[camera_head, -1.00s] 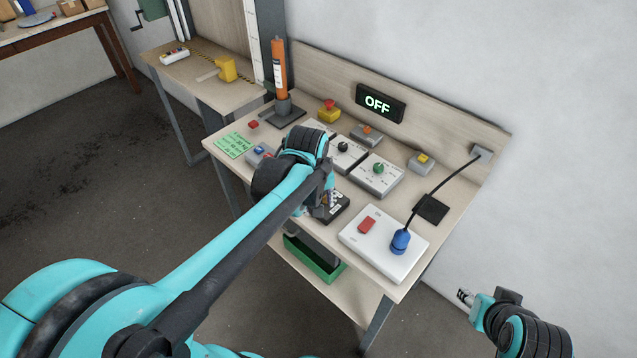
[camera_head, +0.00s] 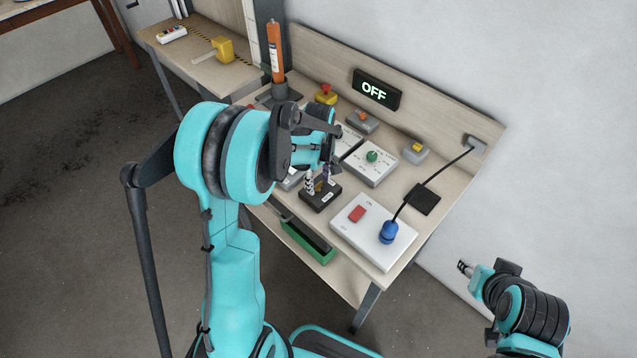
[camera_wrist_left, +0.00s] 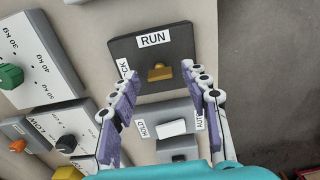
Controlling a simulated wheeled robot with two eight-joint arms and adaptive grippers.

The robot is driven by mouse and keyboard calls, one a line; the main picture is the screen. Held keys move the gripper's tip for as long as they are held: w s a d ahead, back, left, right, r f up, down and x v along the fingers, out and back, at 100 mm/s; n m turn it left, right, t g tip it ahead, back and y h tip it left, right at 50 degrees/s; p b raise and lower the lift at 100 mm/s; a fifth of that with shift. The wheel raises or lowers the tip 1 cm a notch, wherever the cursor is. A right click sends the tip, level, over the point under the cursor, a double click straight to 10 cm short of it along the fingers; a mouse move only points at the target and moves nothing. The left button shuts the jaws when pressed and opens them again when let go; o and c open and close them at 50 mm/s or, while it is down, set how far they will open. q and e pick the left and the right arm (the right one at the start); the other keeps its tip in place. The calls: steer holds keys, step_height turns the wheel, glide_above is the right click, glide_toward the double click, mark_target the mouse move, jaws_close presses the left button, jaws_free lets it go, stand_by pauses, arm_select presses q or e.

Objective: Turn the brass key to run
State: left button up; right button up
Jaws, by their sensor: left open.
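The brass key (camera_wrist_left: 160,73) sits in a black switch box, below its RUN label and right of a partly hidden label ending in CK. The black switch box (camera_head: 317,201) also shows in the head view, and again in the left wrist view (camera_wrist_left: 183,45). My left gripper (camera_head: 318,182) is right over this box. In the left wrist view my left gripper (camera_wrist_left: 160,76) is open, with one purple-padded finger on each side of the key, apart from it. My right gripper (camera_head: 465,267) hangs at lower right, away from the table; its fingers are too small to read.
A lit display (camera_head: 377,89) on the back board reads OFF. A HOLD/AUTO rocker switch (camera_wrist_left: 172,128) lies close by. A white panel (camera_head: 350,235) carries a red switch and a blue plug (camera_head: 389,232) with a cable. A green-knob dial panel (camera_head: 370,164) stands behind.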

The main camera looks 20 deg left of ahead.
arm_select(q)
steer(key=shift+f, duration=0.3)
steer(key=shift+c, duration=0.4)
jaws_close()
